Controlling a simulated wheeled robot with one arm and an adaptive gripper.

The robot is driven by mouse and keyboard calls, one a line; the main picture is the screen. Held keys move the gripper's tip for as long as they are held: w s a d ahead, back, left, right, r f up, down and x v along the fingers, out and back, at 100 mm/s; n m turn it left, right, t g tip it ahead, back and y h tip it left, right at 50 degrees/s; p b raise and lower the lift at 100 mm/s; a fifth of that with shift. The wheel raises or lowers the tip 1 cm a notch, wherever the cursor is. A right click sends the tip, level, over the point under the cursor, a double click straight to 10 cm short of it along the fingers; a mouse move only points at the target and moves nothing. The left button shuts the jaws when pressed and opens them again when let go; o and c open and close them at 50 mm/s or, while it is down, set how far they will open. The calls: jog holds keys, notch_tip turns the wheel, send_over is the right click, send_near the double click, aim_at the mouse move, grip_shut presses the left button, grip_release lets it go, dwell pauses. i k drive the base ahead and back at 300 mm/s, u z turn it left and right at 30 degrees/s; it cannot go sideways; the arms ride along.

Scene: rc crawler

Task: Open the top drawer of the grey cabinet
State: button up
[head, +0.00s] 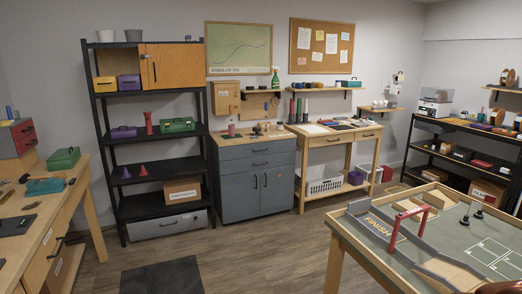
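The grey cabinet (230,194) stands against the back wall near the middle of the head view, some way off across the floor. It has a wooden top. Its top drawer (240,152) is a wide grey front with a dark handle, and it looks shut, flush with the cabinet front. A second drawer (240,164) sits below it and also looks shut. Two doors with dark upright handles are beneath, both shut. My gripper is not in view.
Wooden floor (240,250) lies open before the cabinet, with a dark mat (162,278) front left. A workbench (50,215) stands left, a course table (350,235) front right. A black shelf (115,160) and wooden table (335,141) flank the cabinet.

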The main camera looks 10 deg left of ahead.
aim_at(234, 152)
jog(key=u, duration=0.55)
jog(key=i, duration=4.5)
jog(key=u, duration=2.7)
jog(key=k, duration=0.2)
jog(key=z, duration=1.6)
